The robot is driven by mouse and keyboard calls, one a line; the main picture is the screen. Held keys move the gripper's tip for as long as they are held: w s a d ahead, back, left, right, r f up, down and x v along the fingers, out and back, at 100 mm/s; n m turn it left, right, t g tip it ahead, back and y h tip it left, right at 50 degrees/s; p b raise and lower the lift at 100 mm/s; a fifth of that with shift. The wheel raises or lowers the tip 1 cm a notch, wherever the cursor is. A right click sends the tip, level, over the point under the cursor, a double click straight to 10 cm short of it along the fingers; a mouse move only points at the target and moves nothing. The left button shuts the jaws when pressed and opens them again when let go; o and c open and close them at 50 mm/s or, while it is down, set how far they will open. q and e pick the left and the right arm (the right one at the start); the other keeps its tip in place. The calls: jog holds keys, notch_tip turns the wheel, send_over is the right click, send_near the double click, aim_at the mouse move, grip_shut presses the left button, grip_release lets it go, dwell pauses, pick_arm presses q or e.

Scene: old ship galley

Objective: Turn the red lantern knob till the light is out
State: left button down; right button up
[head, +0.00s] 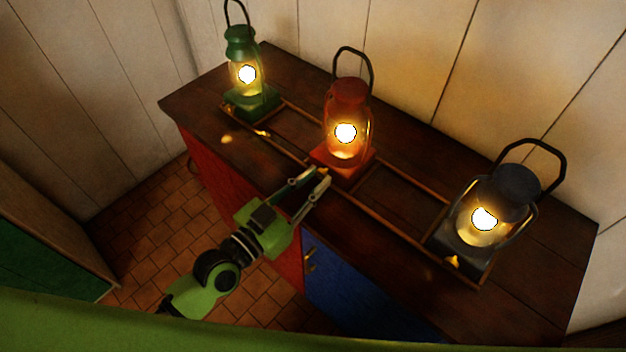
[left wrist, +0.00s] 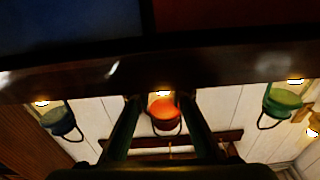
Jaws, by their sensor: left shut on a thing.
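The red lantern (head: 347,95) stands in the middle of the dark wooden counter, and its light glows brightly. It also shows between my fingers in the left wrist view (left wrist: 165,115). My left gripper (head: 320,176) reaches the front of the lantern's red base from the left. Its fingers are closed at the small brass knob there, which the fingertips mostly hide. The knob's turn angle cannot be made out. My right gripper is in neither view.
A lit green lantern (head: 241,48) stands at the counter's back left and a lit dark grey lantern (head: 511,184) at the right. Thin wooden rails (head: 398,228) run along the counter (head: 530,300). A plank wall is close behind.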

pick_arm(q)
jog(key=n+p, duration=0.1)
jog(key=n, duration=0.2)
jog(key=shift+n+p, duration=0.35)
jog(key=shift+n, duration=1.45)
jog(key=c, duration=1.8)
grip_release()
jog(key=shift+c, duration=0.2)
jog(key=shift+s, duration=0.1)
jog(key=v, duration=1.2)
